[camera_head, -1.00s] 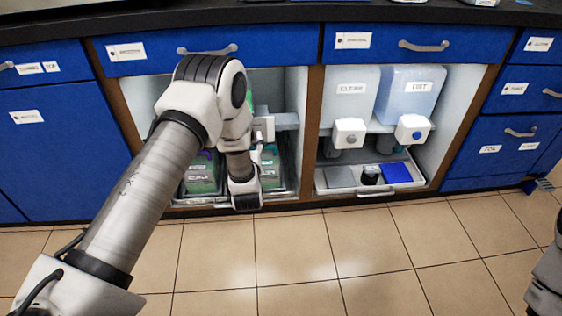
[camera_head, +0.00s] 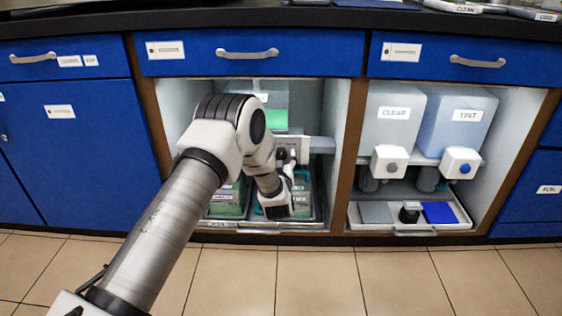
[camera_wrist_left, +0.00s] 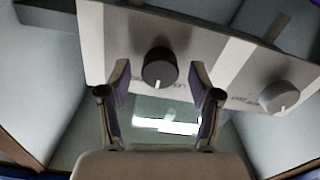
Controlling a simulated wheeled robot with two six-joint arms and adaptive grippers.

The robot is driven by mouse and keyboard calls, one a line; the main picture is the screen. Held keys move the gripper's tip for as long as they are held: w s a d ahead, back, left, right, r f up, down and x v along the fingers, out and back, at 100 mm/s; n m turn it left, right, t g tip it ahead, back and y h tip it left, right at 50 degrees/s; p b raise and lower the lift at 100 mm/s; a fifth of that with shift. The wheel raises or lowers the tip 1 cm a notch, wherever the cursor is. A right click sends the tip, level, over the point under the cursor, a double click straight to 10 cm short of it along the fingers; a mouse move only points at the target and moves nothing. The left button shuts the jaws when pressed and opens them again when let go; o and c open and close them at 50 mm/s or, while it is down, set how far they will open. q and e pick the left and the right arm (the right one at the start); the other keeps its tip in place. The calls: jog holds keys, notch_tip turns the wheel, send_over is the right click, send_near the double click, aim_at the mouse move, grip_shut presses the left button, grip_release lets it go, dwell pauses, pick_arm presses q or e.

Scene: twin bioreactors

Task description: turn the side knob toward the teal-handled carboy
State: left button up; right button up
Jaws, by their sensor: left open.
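My left arm reaches into the left open bay. In the left wrist view its gripper (camera_wrist_left: 160,92) is open, with one finger on each side of a dark round knob (camera_wrist_left: 159,68) on a pale panel; contact cannot be told. A paler grey knob (camera_wrist_left: 279,97) sits to the right on the same panel. In the head view the panel (camera_head: 303,148) shows behind my left gripper (camera_head: 289,165), which is small and partly hidden. My right gripper is not in view.
A tank with green liquid (camera_head: 275,119) stands above, behind my arm. A brown divider (camera_head: 350,150) separates the right bay, which holds the CLEAR tank (camera_head: 393,125), the TINT tank (camera_head: 455,130) and a low tray (camera_head: 408,231). The tiled floor in front is clear.

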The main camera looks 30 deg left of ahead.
pick_arm(q)
jog(key=c, duration=1.1)
jog(key=shift+c, duration=0.2)
jog(key=shift+r+m+p, duration=0.2)
jog(key=shift+m+p, duration=0.3)
jog(key=shift+p, duration=0.4)
jog(key=m+p, duration=0.4)
jog(key=p, duration=0.1)
jog(key=shift+m, duration=0.3)
jog(key=shift+f+m+p, duration=0.15)
jog(key=shift+m+p, duration=1.35)
jog(key=shift+m, duration=0.2)
